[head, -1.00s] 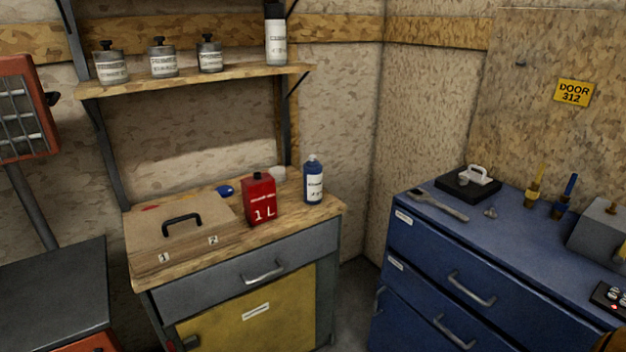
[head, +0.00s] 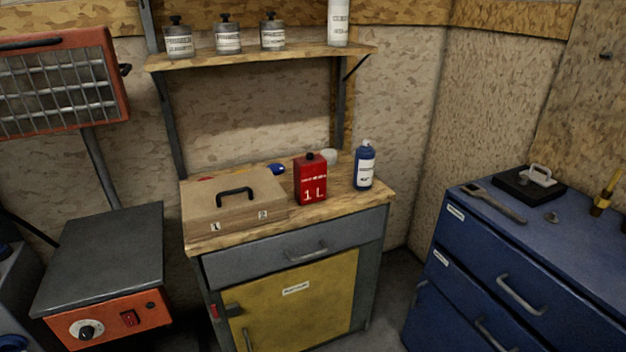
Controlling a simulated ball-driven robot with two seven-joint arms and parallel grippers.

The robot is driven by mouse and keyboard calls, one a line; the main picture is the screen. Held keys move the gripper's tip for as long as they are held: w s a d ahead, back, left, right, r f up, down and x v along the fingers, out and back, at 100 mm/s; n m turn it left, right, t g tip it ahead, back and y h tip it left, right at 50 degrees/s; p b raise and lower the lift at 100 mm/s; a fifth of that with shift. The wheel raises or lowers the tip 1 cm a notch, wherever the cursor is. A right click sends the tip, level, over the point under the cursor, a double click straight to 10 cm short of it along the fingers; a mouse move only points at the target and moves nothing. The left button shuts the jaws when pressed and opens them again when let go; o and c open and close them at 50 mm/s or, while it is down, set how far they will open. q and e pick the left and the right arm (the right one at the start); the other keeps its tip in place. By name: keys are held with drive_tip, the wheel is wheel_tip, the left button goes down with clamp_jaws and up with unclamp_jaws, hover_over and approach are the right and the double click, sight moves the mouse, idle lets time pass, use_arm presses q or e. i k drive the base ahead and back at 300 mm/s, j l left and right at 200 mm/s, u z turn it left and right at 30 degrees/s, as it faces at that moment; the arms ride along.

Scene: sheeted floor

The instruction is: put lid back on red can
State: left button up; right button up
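The red can (head: 310,182), marked 1 L, stands upright on the wooden worktop (head: 345,199) of the cabinet in the middle of the head view. A small dark piece (head: 310,156) sits on its top; I cannot tell whether it is a lid or a bare neck. A blue object (head: 276,169) lies behind and left of the can, and a flat red piece (head: 205,179) lies farther left, behind the wooden box. Neither is clear enough to name as a lid. Neither of my grippers is in view.
A wooden box (head: 232,201) with a black handle stands left of the can, a blue bottle (head: 364,168) right of it, and a white object (head: 329,156) behind it. A shelf (head: 260,58) hangs above. A blue drawer cabinet (head: 520,265) stands right, an orange-fronted unit (head: 105,325) left.

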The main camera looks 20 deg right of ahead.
sight(310, 170)
drive_tip(key=l+z, duration=0.2)
drive_tip(key=l, duration=0.25)
drive_tip(key=i+l+z, duration=0.2)
drive_tip(key=l, duration=0.2)
drive_tip(key=i+l+z, duration=0.1)
drive_tip(key=l+z, duration=0.15)
drive_tip(key=l, duration=0.15)
drive_tip(key=i+l+z, duration=0.2)
drive_tip(key=l, duration=0.2)
drive_tip(key=i+l+z, duration=0.2)
drive_tip(key=l, duration=0.2)
drive_tip(key=k, duration=0.1)
